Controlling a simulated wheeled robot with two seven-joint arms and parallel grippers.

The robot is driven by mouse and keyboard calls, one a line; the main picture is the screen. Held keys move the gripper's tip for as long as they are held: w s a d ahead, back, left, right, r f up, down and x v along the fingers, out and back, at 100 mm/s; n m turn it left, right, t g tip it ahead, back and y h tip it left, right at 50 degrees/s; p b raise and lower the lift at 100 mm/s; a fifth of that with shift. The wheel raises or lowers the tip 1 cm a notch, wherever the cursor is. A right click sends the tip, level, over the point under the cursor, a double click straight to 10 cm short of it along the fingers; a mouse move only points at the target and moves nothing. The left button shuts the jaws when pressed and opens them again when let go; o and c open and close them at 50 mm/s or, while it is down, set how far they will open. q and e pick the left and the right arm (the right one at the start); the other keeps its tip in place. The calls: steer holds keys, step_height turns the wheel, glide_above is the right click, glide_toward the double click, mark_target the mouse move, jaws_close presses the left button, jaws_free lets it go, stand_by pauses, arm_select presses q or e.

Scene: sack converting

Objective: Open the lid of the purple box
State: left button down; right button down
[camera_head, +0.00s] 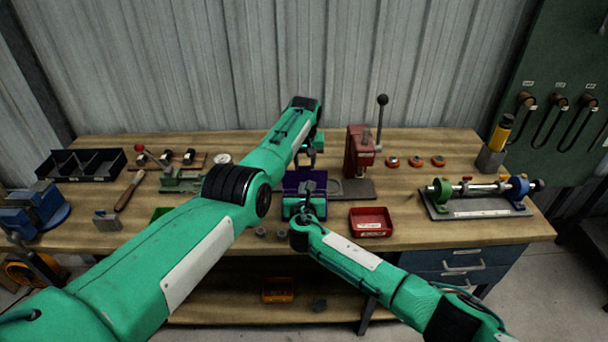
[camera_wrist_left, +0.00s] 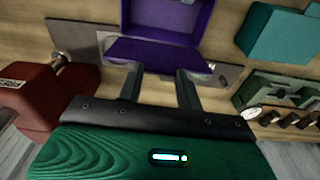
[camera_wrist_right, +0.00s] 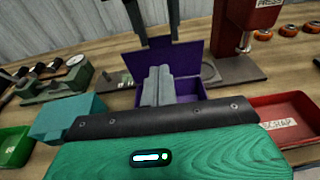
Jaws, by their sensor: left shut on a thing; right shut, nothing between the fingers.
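The purple box (camera_wrist_right: 189,93) stands on the bench with its lid (camera_wrist_right: 188,57) raised at the back. The left wrist view shows the open box (camera_wrist_left: 205,17) and the lid (camera_wrist_left: 155,52) from behind. In the head view the box (camera_head: 291,184) is partly hidden by my grippers. My left gripper (camera_wrist_left: 160,72) reaches over from behind, its spaced fingers at the lid's edge; the exact contact is hard to see. My right gripper (camera_wrist_right: 157,72) is shut and empty in front of the box, hiding part of it.
A red press (camera_head: 359,155) stands just right of the box. A red scrap tray (camera_head: 371,223) is at front right, and a teal block (camera_wrist_right: 68,115) is close left of the box. A green tray (camera_wrist_right: 14,146) lies further left. Clamped tooling (camera_head: 480,195) fills the right end.

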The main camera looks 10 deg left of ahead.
mark_target(304, 168)
steer(key=x, duration=0.5)
steer(key=shift+w+a+r, duration=0.15)
steer(key=shift+w+r, duration=0.2)
steer(key=shift+w+a, duration=0.1)
steer(key=shift+w, duration=0.45)
steer(key=shift+w+r, duration=0.1)
